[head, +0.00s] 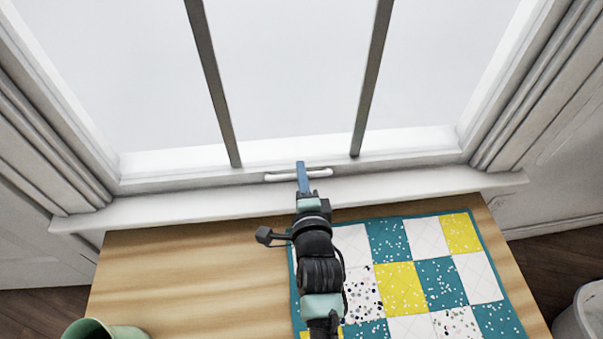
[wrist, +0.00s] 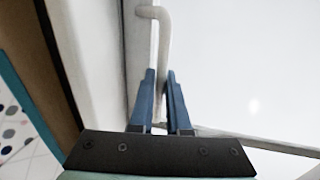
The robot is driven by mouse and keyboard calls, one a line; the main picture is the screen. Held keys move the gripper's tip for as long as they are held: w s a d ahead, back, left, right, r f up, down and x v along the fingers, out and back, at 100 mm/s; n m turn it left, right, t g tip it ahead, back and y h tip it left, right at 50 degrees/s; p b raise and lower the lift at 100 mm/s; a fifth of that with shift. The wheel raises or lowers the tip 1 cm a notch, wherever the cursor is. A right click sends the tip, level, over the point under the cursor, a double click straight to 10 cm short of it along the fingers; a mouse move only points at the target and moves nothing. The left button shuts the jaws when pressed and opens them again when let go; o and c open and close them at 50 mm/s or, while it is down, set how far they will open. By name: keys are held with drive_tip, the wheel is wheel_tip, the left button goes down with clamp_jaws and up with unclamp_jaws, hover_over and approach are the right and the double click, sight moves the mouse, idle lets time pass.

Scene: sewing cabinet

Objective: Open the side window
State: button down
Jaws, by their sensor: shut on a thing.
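The side window (head: 285,80) fills the upper part of the head view, with two dark upright bars across its pale panes. A white bar handle (head: 320,174) runs along its bottom rail. My gripper (head: 301,165) reaches over the sill with its blue fingers at the middle of this handle. In the wrist view, my gripper (wrist: 160,76) has one finger on each side of the handle (wrist: 163,40), shut on it. The handle's lower part is partly hidden between the fingers. I cannot tell from these frames whether the window stands ajar.
A white sill (head: 180,208) lies between the window and a wooden tabletop (head: 190,270). A teal, yellow and white patchwork quilt (head: 400,275) covers the table's right part. A green cup (head: 95,330) stands at the front left. White frame sides flank the window.

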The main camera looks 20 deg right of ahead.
drive_tip(key=p, duration=2.8)
approach(298, 54)
drive_tip(key=x, duration=0.5)
drive_tip(key=shift+w+r, duration=0.15)
drive_tip(key=shift+r, duration=0.2)
drive_tip(key=c, duration=1)
unclamp_jaws()
drive_tip(key=shift+f, duration=0.15)
drive_tip(key=shift+c, duration=0.2)
drive_tip(key=shift+o, duration=0.8)
drive_tip(key=shift+f, duration=0.2)
drive_tip(key=v, duration=1.3)
drive_tip(key=shift+p, duration=0.35)
drive_tip(key=shift+f, duration=0.1)
